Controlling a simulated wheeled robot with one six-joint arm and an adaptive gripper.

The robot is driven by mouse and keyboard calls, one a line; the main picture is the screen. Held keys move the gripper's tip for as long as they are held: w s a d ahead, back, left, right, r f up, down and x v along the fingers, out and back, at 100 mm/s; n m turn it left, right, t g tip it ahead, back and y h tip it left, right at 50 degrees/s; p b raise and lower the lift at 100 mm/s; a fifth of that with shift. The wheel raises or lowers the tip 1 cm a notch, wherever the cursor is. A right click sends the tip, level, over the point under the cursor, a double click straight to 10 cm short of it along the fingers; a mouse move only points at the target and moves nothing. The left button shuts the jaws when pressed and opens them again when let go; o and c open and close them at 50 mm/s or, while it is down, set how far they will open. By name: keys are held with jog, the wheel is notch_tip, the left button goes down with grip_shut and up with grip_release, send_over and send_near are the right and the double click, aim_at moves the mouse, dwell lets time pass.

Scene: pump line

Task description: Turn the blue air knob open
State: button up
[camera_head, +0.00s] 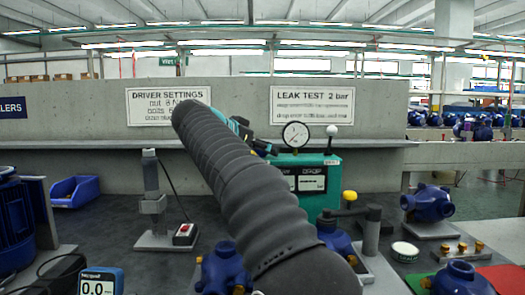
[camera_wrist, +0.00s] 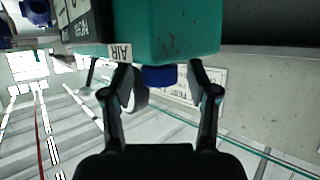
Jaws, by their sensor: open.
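The blue air knob (camera_wrist: 159,75) sticks out of the teal leak test box (camera_wrist: 180,30) in the wrist view, beside a white AIR label (camera_wrist: 120,52). My gripper (camera_wrist: 161,70) is open, with one finger on each side of the knob. A gap shows between the knob and the right finger; the left finger is closer, and I cannot tell whether it touches. In the head view the teal box (camera_head: 325,200) stands behind my arm, which hides the knob and most of my gripper.
A round gauge (camera_head: 295,135) and a white ball-topped post (camera_head: 332,131) rise from the box. A yellow knob (camera_head: 349,195) and a dark clamp stand at its right. Blue pump housings (camera_head: 427,204) and a blue bin (camera_head: 75,190) sit on the bench.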

jog(key=shift+w+d, duration=0.1)
grip_shut()
